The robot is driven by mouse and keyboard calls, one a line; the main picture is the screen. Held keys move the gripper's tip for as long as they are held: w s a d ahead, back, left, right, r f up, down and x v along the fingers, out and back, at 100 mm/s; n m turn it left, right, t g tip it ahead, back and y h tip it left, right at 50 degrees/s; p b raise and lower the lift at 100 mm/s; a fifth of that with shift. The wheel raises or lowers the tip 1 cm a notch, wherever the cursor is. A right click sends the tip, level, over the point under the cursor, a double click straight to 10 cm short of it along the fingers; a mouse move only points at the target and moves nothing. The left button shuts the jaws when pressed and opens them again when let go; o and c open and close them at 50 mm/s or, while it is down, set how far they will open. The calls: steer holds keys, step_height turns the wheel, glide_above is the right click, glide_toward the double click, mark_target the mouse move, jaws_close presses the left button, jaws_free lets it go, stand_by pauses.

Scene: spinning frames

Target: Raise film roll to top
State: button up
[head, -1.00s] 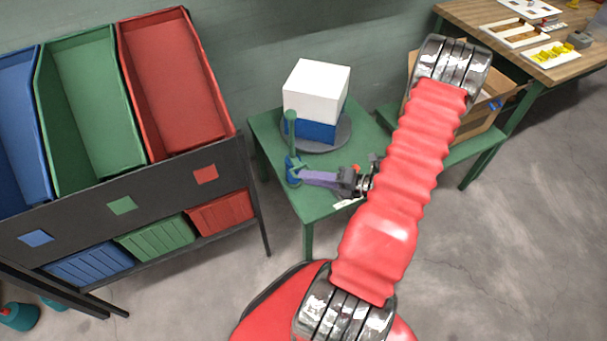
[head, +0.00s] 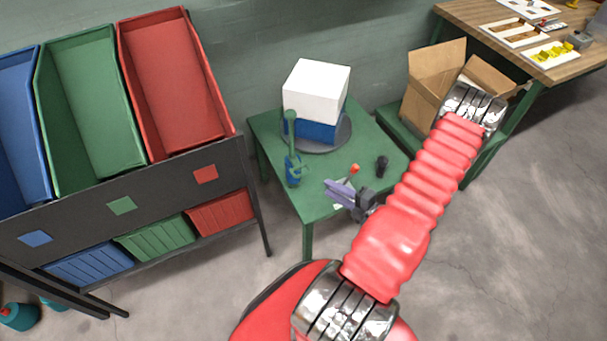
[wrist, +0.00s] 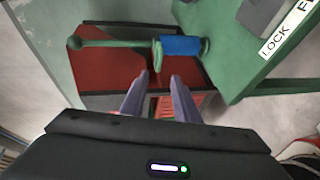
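The blue film roll (head: 293,170) sits around the lower part of a green upright post (head: 290,130) at the front left of the green table. In the wrist view the post lies sideways, with the blue roll (wrist: 180,46) near its base end and a round knob (wrist: 75,42) at its free end. A short green piece sticks out beside the roll. My gripper (head: 336,187) is right of the post, apart from it, with its purple fingers toward the post. In the wrist view the fingers (wrist: 160,80) stand apart with nothing between them.
A white and blue box (head: 316,90) stands on a grey round plate on the table. A red-topped lever (head: 355,169) and a black knob (head: 382,165) are near my gripper. Coloured bins (head: 175,80) stand left; a cardboard box (head: 432,85) is at right.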

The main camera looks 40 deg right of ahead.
mark_target(303, 174)
steer(key=shift+x, duration=6.7)
steer(key=shift+r, duration=0.1)
